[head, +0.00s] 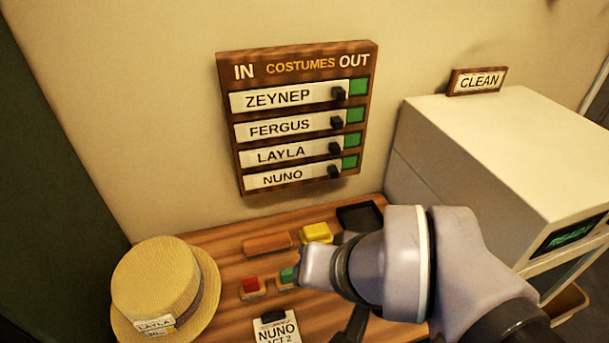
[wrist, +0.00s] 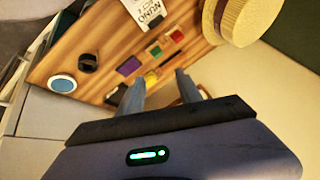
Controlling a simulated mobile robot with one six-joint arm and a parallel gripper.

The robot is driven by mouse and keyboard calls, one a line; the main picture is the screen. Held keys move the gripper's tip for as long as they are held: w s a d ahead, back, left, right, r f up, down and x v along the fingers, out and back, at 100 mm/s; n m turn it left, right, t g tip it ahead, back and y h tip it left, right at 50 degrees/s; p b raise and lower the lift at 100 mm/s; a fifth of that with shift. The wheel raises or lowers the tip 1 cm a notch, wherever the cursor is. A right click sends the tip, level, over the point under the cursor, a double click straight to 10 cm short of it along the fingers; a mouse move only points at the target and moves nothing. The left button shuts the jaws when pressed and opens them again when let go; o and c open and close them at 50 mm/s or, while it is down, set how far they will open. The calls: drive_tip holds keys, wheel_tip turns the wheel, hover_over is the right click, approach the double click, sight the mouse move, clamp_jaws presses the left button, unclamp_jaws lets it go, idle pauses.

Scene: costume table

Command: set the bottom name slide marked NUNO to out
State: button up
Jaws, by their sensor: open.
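The brown costumes board (head: 229,130) hangs on the wall in the head view, with IN at upper left and OUT at upper right. The bottom NUNO slide (head: 283,178) is a white strip with a black knob (head: 334,171) near its right end. It sits toward the IN side, with a green patch (head: 349,163) showing at its right. The three slides above look the same. My gripper (head: 310,262) is below the board, over the table, apart from the slide. In the wrist view my gripper (wrist: 160,76) is open with nothing between its fingers; the board is not clearly visible there.
The wooden table (head: 213,238) holds a straw hat (head: 155,280), red (head: 250,284) and green (head: 287,275) blocks, a yellow block (head: 317,232), a NUNO card (head: 277,331) and a black tray (head: 360,216). A white machine (head: 480,140) stands right. Wall space left of the board is clear.

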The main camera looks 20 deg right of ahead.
drive_tip(key=w+d+m+t+h+b, duration=0.1)
drive_tip(key=w+d+t+h+b, duration=0.2)
drive_tip(key=d, duration=0.4)
drive_tip(key=w+d+h, duration=0.3)
drive_tip(key=w+d, duration=0.2)
drive_tip(key=d, duration=0.2)
drive_tip(key=n+t+y+p, duration=0.2)
drive_tip(key=n+t+y, duration=0.2)
drive_tip(key=n+y, duration=0.1)
approach(335, 172)
drive_tip(key=shift+h, duration=0.3)
drive_tip(key=b+x, duration=0.2)
drive_tip(key=x, duration=0.6)
drive_tip(key=shift+w+a+f, duration=0.2)
drive_tip(key=shift+w, duration=0.25)
clamp_jaws()
